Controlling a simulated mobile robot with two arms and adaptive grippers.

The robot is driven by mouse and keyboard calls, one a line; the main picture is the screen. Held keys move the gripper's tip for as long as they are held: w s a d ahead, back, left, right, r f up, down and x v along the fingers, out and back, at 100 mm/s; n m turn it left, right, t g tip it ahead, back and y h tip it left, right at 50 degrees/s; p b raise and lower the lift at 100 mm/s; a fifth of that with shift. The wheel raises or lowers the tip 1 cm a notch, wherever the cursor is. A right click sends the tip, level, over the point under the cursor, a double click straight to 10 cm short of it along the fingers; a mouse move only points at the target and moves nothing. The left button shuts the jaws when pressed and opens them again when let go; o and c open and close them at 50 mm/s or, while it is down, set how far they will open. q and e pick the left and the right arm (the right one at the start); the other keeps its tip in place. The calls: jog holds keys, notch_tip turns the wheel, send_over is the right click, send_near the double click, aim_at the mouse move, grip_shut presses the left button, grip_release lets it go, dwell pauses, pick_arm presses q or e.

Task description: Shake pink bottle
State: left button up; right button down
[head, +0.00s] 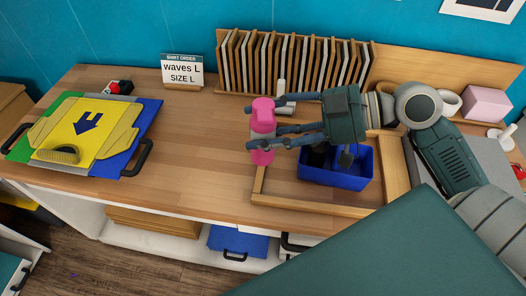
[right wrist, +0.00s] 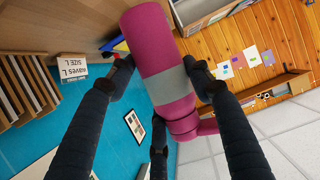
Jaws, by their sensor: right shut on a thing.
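The pink bottle (head: 263,111) with a grey band is in my right gripper (head: 265,137), over the middle of the wooden table (head: 190,150). The bottle stands roughly upright in the head view. In the right wrist view the bottle (right wrist: 150,45) lies between the dark fingers, which press on both sides near its grey band. Its narrower end with a pink loop or handle points to the lower right there. The height of the bottle's base above the table is hard to tell. My left gripper is in neither view.
A blue bin (head: 337,178) with dark items sits just right of the bottle, inside a wooden frame (head: 315,207). A rack of upright boards (head: 290,62) stands behind. A sign (head: 183,71) and a yellow stencil (head: 85,125) are left. Tabletop left of the bottle is clear.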

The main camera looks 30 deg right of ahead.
jog(key=shift+f, duration=2.9)
jog(key=shift+r, duration=0.2)
jog(key=shift+w+a, duration=0.1)
